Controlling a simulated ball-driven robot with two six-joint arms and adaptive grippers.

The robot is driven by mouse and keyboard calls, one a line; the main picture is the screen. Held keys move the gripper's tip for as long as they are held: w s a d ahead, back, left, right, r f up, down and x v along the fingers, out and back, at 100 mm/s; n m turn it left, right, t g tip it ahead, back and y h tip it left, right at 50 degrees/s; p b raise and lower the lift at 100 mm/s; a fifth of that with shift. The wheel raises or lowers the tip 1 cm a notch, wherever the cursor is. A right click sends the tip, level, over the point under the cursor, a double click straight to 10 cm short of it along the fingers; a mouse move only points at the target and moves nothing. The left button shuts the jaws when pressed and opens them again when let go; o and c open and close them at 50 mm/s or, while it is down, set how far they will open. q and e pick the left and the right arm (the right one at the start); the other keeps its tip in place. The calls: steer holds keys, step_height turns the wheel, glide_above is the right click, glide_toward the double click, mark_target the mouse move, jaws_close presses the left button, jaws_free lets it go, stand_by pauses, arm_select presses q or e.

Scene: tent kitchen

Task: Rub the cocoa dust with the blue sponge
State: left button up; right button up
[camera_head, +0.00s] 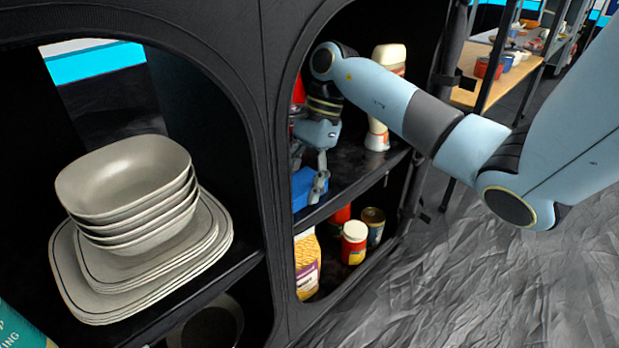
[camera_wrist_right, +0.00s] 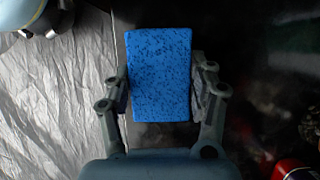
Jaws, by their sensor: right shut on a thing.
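The blue sponge (camera_head: 302,188) is in the right-hand opening of the black shelf unit, at the upper shelf's front edge. My right gripper (camera_head: 314,176) reaches down into this opening and is shut on the sponge. In the right wrist view the sponge (camera_wrist_right: 160,75) is a speckled blue block, clamped by its two sides between the fingers. I cannot clearly make out the cocoa dust; the dark shelf surface (camera_wrist_right: 245,100) beside the sponge looks mottled with faint reddish-brown specks. I cannot tell whether the sponge touches the shelf.
A white bottle (camera_head: 378,135) stands on the same shelf, right of my gripper. Jars and a yellow-labelled pack (camera_head: 307,265) stand on the shelf below. Stacked bowls and plates (camera_head: 130,185) fill the left opening. The frame between the openings is close to my gripper.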

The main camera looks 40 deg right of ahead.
arm_select(q)
steer(key=shift+f, duration=0.1)
arm_select(e)
steer(key=shift+a, duration=0.55)
step_height(320, 180, up, 6)
steer(key=p, duration=0.2)
steer(key=shift+p, duration=0.35)
arm_select(q)
steer(key=r, duration=0.1)
steer(key=w+r, duration=0.1)
steer(key=r, duration=0.1)
steer(key=shift+r, duration=0.1)
arm_select(e)
steer(key=shift+r+p, duration=0.35)
steer(key=shift+r, duration=1.2)
arm_select(q)
steer(key=shift+r+t, duration=0.3)
steer(key=shift+r, duration=0.15)
steer(key=shift+w, duration=0.15)
